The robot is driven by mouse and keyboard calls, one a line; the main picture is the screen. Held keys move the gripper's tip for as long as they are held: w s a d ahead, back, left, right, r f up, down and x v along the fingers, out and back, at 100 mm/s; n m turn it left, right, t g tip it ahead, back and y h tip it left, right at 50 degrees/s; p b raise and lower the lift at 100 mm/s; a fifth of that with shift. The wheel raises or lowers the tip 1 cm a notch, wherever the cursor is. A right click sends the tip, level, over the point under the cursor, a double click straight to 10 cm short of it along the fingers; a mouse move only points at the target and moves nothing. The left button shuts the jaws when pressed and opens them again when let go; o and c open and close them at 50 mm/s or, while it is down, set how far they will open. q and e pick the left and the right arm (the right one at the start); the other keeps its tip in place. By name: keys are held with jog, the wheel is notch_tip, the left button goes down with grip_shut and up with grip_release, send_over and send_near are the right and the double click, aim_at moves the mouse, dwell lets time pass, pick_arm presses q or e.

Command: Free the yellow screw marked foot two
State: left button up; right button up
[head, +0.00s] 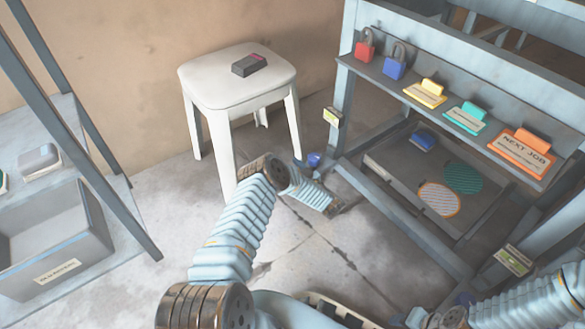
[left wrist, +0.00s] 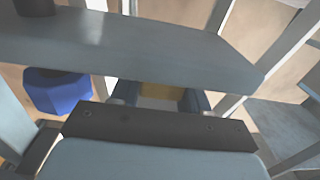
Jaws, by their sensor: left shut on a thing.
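My left gripper (left wrist: 158,104) is low beside the press frame (head: 400,225); in the left wrist view its two dark fingers are shut on a yellow thing (left wrist: 160,89), which I take to be the yellow screw. Only a small part of it shows between the fingers, and I cannot read any mark on it. In the head view my left arm reaches down to the floor by the press, and its fingertips and the screw are hidden. A blue knob (left wrist: 56,92) is at the left in the left wrist view. My right arm enters at the lower right; its gripper does not show.
A grey frame bar (left wrist: 130,45) crosses close above the left fingers. A white stool (head: 235,85) with a dark box (head: 249,65) stands behind. The press shelf holds a red padlock (head: 365,46), a blue padlock (head: 395,66) and colored tags. A grey bin (head: 60,240) stands at left.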

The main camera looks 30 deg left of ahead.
pick_arm(q)
jog(key=shift+a, duration=0.1)
jog(key=o, duration=1)
jog(key=shift+c, duration=0.2)
jog(key=p+v, duration=0.3)
jog(key=v, duration=1.1)
jog(key=shift+w, duration=0.1)
